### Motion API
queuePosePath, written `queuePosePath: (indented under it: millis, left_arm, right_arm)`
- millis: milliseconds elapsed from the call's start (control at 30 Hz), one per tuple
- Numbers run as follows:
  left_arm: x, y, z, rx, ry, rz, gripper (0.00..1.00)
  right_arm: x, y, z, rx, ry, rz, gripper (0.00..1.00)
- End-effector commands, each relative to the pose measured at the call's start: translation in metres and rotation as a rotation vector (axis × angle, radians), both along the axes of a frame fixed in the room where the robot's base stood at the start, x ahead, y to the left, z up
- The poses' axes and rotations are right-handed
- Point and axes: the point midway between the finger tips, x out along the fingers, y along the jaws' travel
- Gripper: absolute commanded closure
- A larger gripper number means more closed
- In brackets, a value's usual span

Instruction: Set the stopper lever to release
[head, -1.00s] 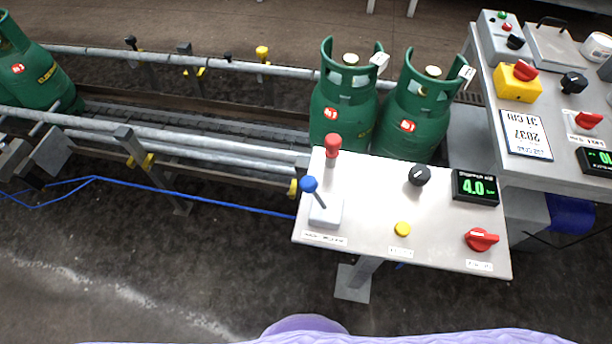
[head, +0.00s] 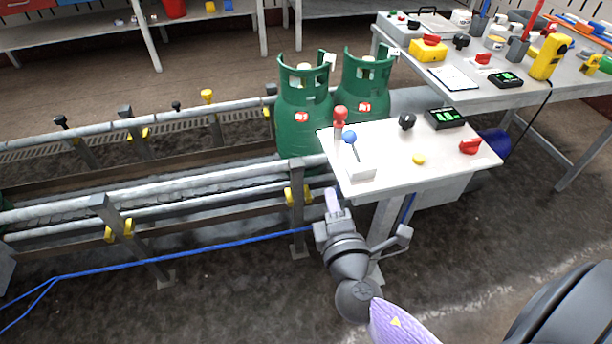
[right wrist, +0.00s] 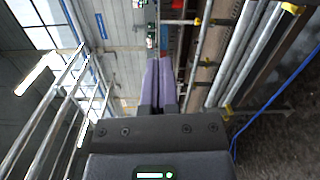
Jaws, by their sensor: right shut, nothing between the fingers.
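A lever with a blue ball knob (head: 350,137) rises from a white base at the left front of the small white control panel (head: 400,165). Its stick leans away from me and a little left. A red knob (head: 340,115) on a post stands just behind it. The panel's labels are too small to read. My right gripper (head: 333,195) is in front of and below the panel's left edge, apart from the lever. Its fingers are together and empty; they also show shut in the right wrist view (right wrist: 160,78). My left gripper is out of view.
Conveyor rails (head: 150,185) with posts run left of my right gripper. The panel also carries a black knob, a yellow button, a red switch (head: 470,146) and a display. A cluttered table (head: 465,95) stands behind right.

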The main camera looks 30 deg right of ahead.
Motion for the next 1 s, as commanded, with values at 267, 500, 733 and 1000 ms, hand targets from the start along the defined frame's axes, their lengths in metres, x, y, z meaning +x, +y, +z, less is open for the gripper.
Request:
queuePosePath:
  millis: [267,500,733,1000]
  left_arm:
    - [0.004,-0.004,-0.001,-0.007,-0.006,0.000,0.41]
    - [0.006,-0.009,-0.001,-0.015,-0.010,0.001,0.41]
    - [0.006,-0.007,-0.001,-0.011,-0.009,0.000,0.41]
    - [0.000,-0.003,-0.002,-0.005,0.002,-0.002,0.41]
  right_arm:
    - [0.001,0.000,0.011,-0.025,-0.030,-0.003,1.00]
    - [0.013,-0.004,0.012,-0.025,-0.031,-0.002,1.00]
    - [0.059,-0.020,0.012,-0.025,-0.031,-0.002,1.00]
    - [0.095,-0.048,0.015,-0.028,-0.029,-0.004,1.00]
